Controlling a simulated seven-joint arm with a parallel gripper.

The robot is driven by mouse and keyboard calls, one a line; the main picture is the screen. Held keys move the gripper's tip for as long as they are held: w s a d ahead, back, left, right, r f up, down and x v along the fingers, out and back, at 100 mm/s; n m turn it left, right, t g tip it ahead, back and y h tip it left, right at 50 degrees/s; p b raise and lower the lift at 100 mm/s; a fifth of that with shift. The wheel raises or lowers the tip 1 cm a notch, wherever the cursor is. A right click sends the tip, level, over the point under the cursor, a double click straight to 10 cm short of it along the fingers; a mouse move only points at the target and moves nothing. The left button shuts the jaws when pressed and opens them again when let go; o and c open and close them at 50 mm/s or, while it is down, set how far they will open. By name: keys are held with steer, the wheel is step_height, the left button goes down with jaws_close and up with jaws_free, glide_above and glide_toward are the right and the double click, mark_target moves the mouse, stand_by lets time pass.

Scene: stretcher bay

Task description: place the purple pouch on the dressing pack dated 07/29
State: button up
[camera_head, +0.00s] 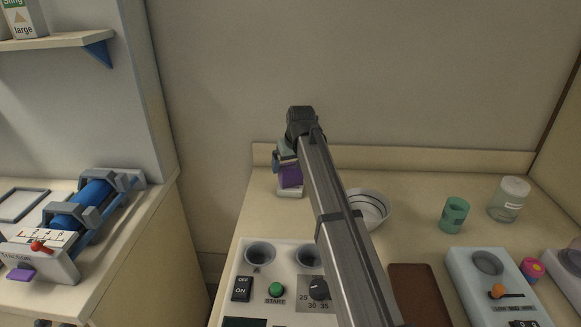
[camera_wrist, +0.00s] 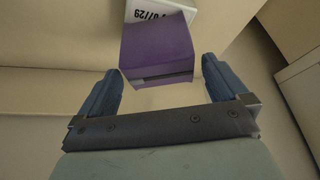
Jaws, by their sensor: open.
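The purple pouch (camera_wrist: 157,50) rests against the white dressing pack (camera_wrist: 160,11) in the wrist view and covers part of it. The pack's visible print ends in "/29"; the rest of its date is partly hidden. In the head view the pouch (camera_head: 291,177) lies on the white pack (camera_head: 290,192) near the back left of the counter. My gripper (camera_wrist: 162,70) is open, with one finger on each side of the pouch's near end and visible gaps. In the head view my gripper (camera_head: 284,163) is just above and behind the pouch, partly hidden by my arm.
A white bowl (camera_head: 372,208) stands to the right, partly behind my arm. A control panel (camera_head: 247,270) is in front. A green cup (camera_head: 453,215) and a glass jar (camera_head: 509,199) stand farther right. A blue-roller traction device (camera_head: 85,205) is on the separate left counter.

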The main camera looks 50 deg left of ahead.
steer(key=v, duration=1)
steer(key=shift+d+r, duration=0.15)
steer(key=shift+r, duration=0.2)
